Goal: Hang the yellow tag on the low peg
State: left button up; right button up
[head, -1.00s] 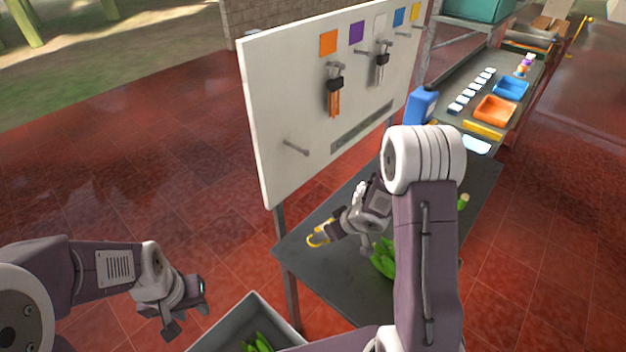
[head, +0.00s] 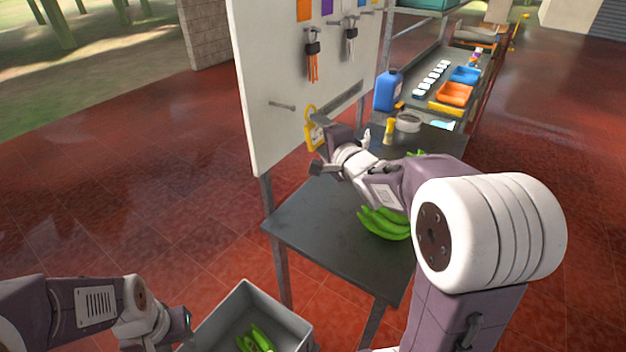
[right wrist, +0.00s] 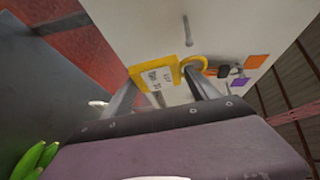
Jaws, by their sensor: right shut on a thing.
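The yellow tag (head: 313,131) has a ring at its top and a white printed label. My right gripper (head: 318,142) is shut on it and holds it up in front of the white board, above the dark table. In the right wrist view the tag (right wrist: 152,77) sits between the fingers (right wrist: 160,92), its ring to the right. The low peg (head: 282,106) sticks out of the board's lower left, left of the tag and apart from it. It also shows in the right wrist view (right wrist: 187,32).
The white board (head: 262,60) carries higher pegs with orange straps (head: 313,65) and a dark clip (head: 351,35). Green bananas (head: 383,224) lie on the dark table (head: 325,240). A grey crate (head: 215,325) stands at the front. A blue jug (head: 388,90) stands beyond.

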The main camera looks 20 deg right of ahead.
aim_at(306, 136)
jog(key=shift+s+a+m+t+b, duration=0.1)
jog(key=shift+s+m+t+b, duration=0.25)
jog(key=shift+s+t, duration=0.15)
jog(key=shift+w, duration=0.1)
jog(key=shift+w+d+f+m+t, duration=0.1)
jog(key=shift+w+d+m+t, duration=0.15)
jog(key=shift+w+t, duration=0.25)
jog(key=shift+s+a, duration=0.1)
jog(key=shift+a, duration=0.25)
jog(key=shift+w+a, duration=0.15)
jog(key=shift+w, duration=0.05)
jog(key=shift+w+a+f, duration=0.1)
jog(key=shift+w+a, duration=0.4)
jog(key=shift+w, duration=0.4)
jog(key=shift+w+a, duration=0.8)
jog(key=shift+w, duration=0.1)
jog(key=shift+w+a, duration=0.1)
jog(key=shift+a, duration=0.05)
jog(key=shift+a+r, duration=0.3)
jog(key=shift+r, duration=0.15)
jog(key=shift+w+d+f+b, duration=0.1)
jog(key=shift+d+f+b, duration=0.15)
jog(key=shift+d+b, duration=0.3)
pick_arm(q)
jog(key=d+f, duration=0.1)
jog(key=s+d+f, duration=0.1)
jog(key=shift+s+f, duration=0.2)
jog(key=shift+f, duration=0.15)
pick_arm(e)
jog(key=shift+a, duration=0.15)
